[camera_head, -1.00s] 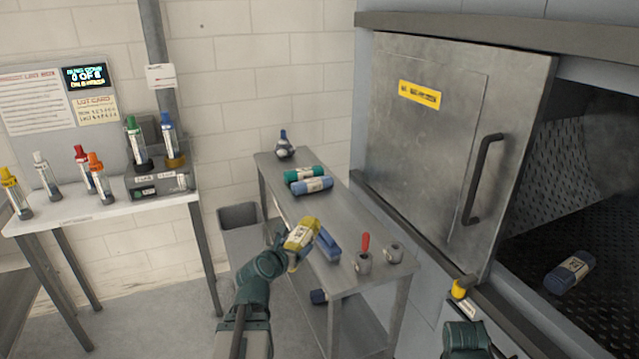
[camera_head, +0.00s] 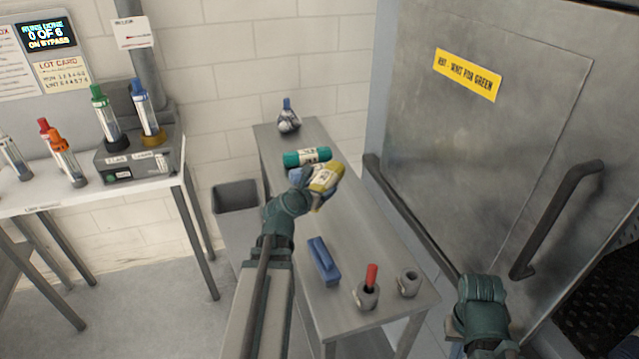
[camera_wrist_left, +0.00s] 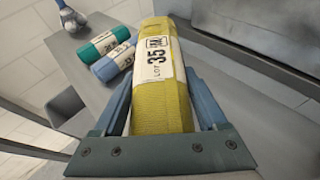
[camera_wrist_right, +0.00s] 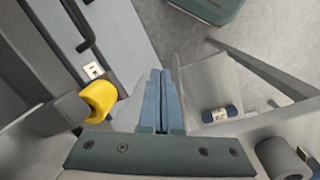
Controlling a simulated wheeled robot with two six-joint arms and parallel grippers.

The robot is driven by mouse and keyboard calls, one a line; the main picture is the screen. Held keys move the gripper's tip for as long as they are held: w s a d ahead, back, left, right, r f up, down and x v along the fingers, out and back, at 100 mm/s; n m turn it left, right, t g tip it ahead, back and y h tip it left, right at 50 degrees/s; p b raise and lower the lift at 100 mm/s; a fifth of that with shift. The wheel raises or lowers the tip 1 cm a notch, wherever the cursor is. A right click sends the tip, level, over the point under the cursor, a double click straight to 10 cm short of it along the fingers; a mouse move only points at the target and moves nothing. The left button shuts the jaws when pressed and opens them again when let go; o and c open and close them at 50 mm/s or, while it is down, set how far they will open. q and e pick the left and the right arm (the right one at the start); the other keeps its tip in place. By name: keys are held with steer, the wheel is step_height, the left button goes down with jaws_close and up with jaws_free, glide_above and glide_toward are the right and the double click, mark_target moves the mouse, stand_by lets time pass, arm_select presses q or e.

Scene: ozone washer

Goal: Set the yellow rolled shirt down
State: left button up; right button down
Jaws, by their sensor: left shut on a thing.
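The yellow rolled shirt (camera_head: 325,178) is held in my left gripper (camera_head: 312,190) above the far half of the metal side table (camera_head: 345,230). In the left wrist view the yellow roll (camera_wrist_left: 160,90) lies between the blue fingers, with a white label reading LOT 35. A teal roll (camera_head: 307,157) lies on the table just beyond it. A blue roll (camera_wrist_left: 113,62) lies beside the teal one and is mostly hidden by the yellow roll in the head view. My right gripper (camera_wrist_right: 160,100) is shut and empty, near the washer's front.
A blue block-like brush (camera_head: 323,262), a grey holder with a red-handled tool (camera_head: 368,290) and a grey ring (camera_head: 408,282) stand at the table's near end. The washer door (camera_head: 480,130) borders the right. A dark roll (camera_wrist_right: 222,114) lies on the lower shelf.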

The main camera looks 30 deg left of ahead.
arm_select(q)
steer(key=b, duration=0.2)
glide_above(327, 214)
step_height(327, 214, down, 3)
steer(key=shift+w+a+r, duration=0.1)
steer(key=shift+w, duration=0.05)
steer(key=shift+s, duration=0.2)
step_height(327, 214, down, 10)
steer(key=b, duration=0.9)
steer(key=shift+r+b, duration=0.2)
steer(key=shift+b, duration=0.2)
steer(key=shift+f, duration=0.15)
steer(key=o, duration=1.5)
